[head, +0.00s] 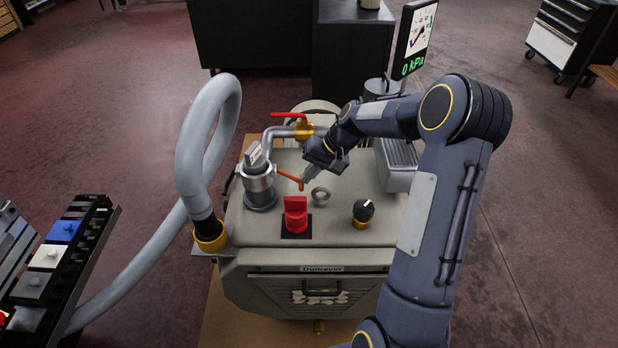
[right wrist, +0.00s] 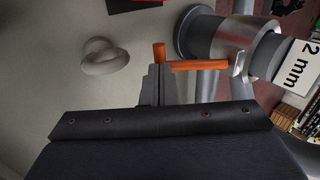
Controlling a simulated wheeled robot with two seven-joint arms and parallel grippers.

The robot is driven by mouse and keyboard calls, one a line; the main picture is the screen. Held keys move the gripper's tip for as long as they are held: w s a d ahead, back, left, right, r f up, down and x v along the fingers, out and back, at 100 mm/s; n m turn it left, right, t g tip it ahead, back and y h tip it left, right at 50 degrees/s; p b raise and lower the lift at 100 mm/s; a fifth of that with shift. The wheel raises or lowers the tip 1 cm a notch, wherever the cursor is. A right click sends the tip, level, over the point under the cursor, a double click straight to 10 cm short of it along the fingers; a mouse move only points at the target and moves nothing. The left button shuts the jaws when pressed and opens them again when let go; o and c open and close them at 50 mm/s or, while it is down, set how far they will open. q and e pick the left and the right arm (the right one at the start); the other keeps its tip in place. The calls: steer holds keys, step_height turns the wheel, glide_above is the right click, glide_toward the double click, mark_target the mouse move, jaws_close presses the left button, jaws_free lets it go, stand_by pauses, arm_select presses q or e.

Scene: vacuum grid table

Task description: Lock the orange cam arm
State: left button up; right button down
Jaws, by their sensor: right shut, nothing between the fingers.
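The orange cam arm (head: 288,175) sticks out to the right from the silver collar (head: 257,180) of the coupling on the machine's top. In the right wrist view the orange cam arm (right wrist: 202,65) runs left from the silver collar, and a short orange knob stands at its outer end. A grey plug (head: 255,160) sits in the collar; its label reads 2 mm in the right wrist view. My right gripper (head: 306,179) is shut and empty, its fingertips close beside the outer end of the arm; I cannot tell whether they touch. My left gripper is out of view.
A red switch (head: 295,215), a grey ring (head: 320,194) and a black knob (head: 363,211) stand nearby on the machine top. A red-handled valve (head: 303,128) is behind. A thick grey hose (head: 190,140) rises at left. The gauge display (head: 414,40) reads 0 kPa.

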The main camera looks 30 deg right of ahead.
steer(key=shift+f+y, duration=0.4)
steer(key=shift+w+a+f+b, duration=0.1)
steer(key=shift+a+f+b, duration=0.15)
steer(key=shift+b, duration=0.35)
